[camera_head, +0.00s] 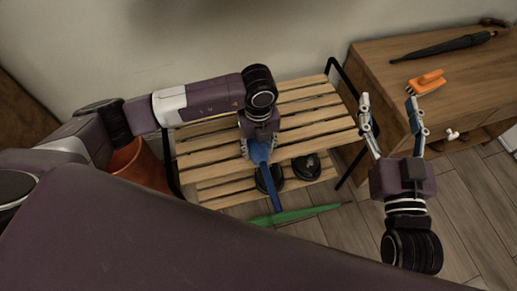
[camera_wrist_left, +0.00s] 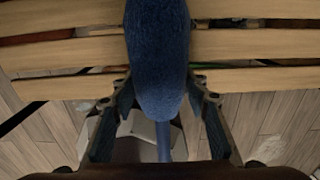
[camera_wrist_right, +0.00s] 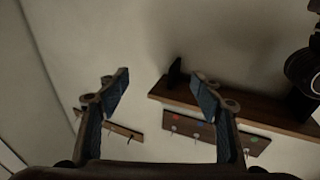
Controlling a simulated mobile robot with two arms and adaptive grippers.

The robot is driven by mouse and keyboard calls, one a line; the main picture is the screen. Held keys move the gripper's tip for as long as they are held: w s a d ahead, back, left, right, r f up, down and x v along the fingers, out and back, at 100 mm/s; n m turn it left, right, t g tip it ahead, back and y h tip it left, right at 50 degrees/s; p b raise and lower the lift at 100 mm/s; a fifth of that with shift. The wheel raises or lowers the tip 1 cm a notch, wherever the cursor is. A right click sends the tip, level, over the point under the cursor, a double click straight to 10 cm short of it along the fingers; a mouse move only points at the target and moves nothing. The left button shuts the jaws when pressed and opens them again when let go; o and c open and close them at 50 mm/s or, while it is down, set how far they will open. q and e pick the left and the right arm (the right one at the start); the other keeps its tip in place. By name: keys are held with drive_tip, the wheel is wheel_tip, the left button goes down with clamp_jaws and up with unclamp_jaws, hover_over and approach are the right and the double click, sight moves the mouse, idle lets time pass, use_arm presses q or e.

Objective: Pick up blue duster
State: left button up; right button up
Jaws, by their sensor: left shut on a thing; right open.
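The blue duster (camera_head: 264,166) is held at the slatted wooden rack (camera_head: 300,125), with its thin end pointing toward the front of the rack. In the left wrist view its fuzzy blue head (camera_wrist_left: 158,50) lies over the slats, and its thin handle (camera_wrist_left: 163,140) runs back between the fingers. My left gripper (camera_head: 259,150) is shut on the duster, with one finger on each side. Part of the duster is hidden under the wrist in the head view. My right gripper (camera_head: 388,100) is open and empty, raised between the rack and the wooden cabinet.
Black shoes (camera_head: 306,167) sit on the rack's lower shelf. A green umbrella (camera_head: 297,214) lies in front of it. An orange bin (camera_head: 138,165) stands left of the rack. The cabinet (camera_head: 380,66) holds an orange object (camera_head: 426,82) and a black umbrella (camera_head: 445,47).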

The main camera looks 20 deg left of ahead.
use_arm(q)
drive_tip(key=shift+c, duration=0.9)
drive_tip(key=shift+r, duration=0.1)
drive_tip(key=shift+r, duration=0.15)
wheel_tip(320, 180, up, 5)
drive_tip(key=shift+f+p, duration=0.2)
drive_tip(key=shift+p, duration=0.65)
wheel_tip(320, 180, up, 4)
drive_tip(key=shift+r+p, duration=0.1)
drive_tip(key=shift+p, duration=0.5)
use_arm(e)
drive_tip(key=s+d+f+g+h, duration=0.3)
drive_tip(key=f+g, duration=0.4)
drive_tip(key=f, duration=0.6)
use_arm(q)
wheel_tip(320, 180, up, 11)
drive_tip(key=p, duration=0.2)
use_arm(e)
drive_tip(key=s+d+f+g, duration=0.2)
drive_tip(key=s+f+g, duration=0.1)
drive_tip(key=s, duration=0.4)
drive_tip(key=s+d+f+g+h, duration=0.1)
drive_tip(key=s+d+f+g, duration=0.1)
drive_tip(key=s+f, duration=0.3)
drive_tip(key=shift+s+m+g, duration=0.4)
drive_tip(key=shift+s+g, duration=0.5)
drive_tip(key=shift+s, duration=0.1)
